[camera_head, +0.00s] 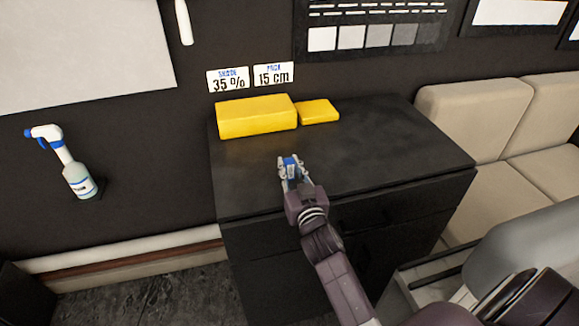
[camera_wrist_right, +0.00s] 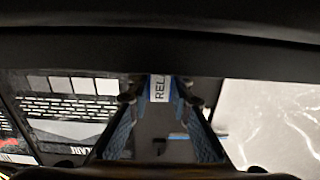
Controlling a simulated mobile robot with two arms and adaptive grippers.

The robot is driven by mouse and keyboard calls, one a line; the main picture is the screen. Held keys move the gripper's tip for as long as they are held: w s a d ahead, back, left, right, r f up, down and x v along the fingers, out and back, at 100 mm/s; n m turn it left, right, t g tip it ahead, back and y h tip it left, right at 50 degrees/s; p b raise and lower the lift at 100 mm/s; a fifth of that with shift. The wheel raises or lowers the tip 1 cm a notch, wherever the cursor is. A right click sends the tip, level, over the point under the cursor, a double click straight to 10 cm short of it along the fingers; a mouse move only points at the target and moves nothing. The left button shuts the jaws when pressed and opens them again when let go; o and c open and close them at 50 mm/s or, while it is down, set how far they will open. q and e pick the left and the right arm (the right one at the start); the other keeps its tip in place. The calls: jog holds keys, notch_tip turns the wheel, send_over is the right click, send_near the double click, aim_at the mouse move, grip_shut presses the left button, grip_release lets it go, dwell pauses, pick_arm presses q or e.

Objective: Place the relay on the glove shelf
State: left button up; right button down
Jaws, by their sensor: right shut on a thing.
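The relay (camera_head: 290,163) is a small blue piece between the fingertips of my right gripper (camera_head: 293,171), in the head view. My right gripper is shut on it, in front of and above the front part of the dark cabinet top. In the right wrist view the relay (camera_wrist_right: 159,88) shows a white label with letters starting "REL", between the two blue-padded fingers of the gripper (camera_wrist_right: 160,100). No shelf that I can tell as the glove shelf shows in either view. My left gripper is not in view.
The dark cabinet (camera_head: 400,145) carries a large yellow block (camera_head: 257,116) and a smaller one (camera_head: 318,111) at its back left. Its right side is bare. A beige sofa (camera_head: 490,105) stands at right. A spray bottle (camera_head: 78,178) is against the dark wall at left.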

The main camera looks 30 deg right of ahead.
jog(key=c, duration=1.8)
grip_release()
jog(key=shift+f, duration=0.1)
jog(key=shift+o, duration=0.2)
jog(key=shift+s, duration=0.15)
